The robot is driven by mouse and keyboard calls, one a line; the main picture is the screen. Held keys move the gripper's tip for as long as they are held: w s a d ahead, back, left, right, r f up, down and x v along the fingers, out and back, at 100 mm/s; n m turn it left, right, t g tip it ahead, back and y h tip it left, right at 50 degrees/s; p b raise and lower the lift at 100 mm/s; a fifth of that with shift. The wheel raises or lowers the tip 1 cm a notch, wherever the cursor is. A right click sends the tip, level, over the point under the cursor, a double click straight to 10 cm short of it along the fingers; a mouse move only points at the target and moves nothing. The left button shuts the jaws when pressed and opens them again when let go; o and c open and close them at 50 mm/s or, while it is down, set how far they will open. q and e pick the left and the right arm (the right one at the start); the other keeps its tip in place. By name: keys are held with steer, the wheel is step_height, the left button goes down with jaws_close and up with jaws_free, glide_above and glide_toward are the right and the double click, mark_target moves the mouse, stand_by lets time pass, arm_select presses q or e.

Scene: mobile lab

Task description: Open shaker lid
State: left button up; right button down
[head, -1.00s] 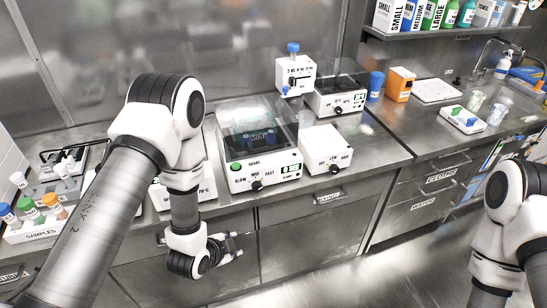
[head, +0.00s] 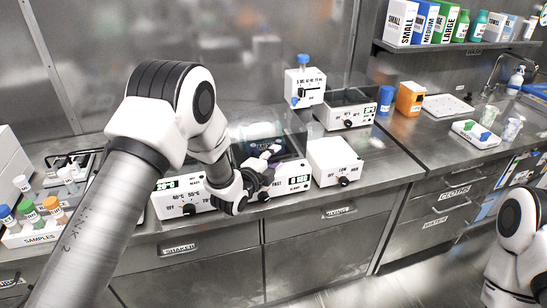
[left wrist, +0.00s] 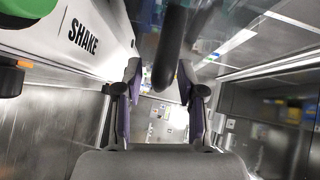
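The shaker (head: 297,169) is a white box on the counter with a "SEC" display; my left arm covers much of its front. Its see-through lid (head: 293,124) is down over the dark top. My left gripper (head: 273,150) is at the front of the shaker, by the lid's front edge. In the left wrist view, the two fingers of my left gripper (left wrist: 158,95) stand apart, with a dark rounded bar (left wrist: 170,45) just beyond and between them; I cannot tell if they touch it. The shaker's "SHAKE" front (left wrist: 75,35) shows at left. My right gripper is out of view.
A white heater box (head: 180,203) stands left of the shaker and another white box with a knob (head: 335,160) stands right. A sample rack (head: 38,236) is at far left. Behind are a dark-topped device (head: 347,112) and a blue-knobbed white device (head: 305,84).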

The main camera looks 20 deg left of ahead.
arm_select(q)
jaws_close()
